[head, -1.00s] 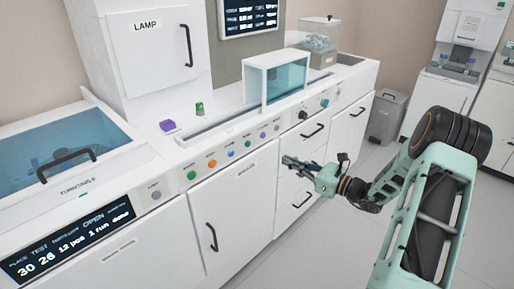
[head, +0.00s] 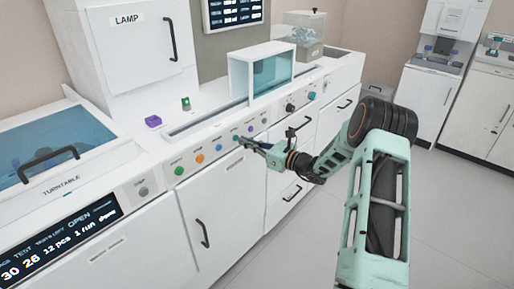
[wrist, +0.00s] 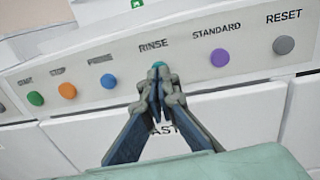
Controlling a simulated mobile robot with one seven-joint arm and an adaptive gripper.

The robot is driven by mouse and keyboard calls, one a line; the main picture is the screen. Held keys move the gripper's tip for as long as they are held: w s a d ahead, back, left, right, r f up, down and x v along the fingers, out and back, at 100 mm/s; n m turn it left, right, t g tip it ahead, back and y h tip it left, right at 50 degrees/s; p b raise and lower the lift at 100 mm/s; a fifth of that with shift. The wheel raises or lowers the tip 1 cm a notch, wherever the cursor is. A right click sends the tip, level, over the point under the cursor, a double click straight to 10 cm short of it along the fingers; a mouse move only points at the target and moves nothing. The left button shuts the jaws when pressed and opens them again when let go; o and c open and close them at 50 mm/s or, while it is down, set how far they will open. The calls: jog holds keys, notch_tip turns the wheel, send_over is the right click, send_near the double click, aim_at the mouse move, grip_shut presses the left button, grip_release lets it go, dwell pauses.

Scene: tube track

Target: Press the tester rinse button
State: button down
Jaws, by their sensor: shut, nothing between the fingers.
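The rinse button (wrist: 157,65) is a small teal round button under the label RINSE in the wrist view. The tips of my gripper (wrist: 158,80) are closed together directly in front of it and cover its lower part. I cannot tell whether the tips touch it. In the head view my gripper (head: 243,141) reaches to the button row on the front of the white counter, at the teal button's place, with its fingers shut and empty.
To the left of it are a blue button (wrist: 108,81), an orange one (wrist: 67,90) and a green one (wrist: 35,98). To the right are the purple standard button (wrist: 219,57) and the grey reset button (wrist: 284,44). Drawer handles (head: 291,192) stick out below.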

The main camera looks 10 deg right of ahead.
jog(key=shift+w+a, duration=0.35)
jog(key=shift+w, duration=0.05)
jog(key=shift+w+a+b, duration=0.4)
jog(key=shift+w+a, duration=0.05)
jog(key=shift+w, duration=0.15)
jog(key=shift+a+r, duration=0.15)
jog(key=shift+s+d, duration=0.1)
jog(key=shift+d, duration=0.1)
jog(key=p+v, duration=0.1)
jog(key=v, duration=1.3)
jog(key=shift+d, duration=0.1)
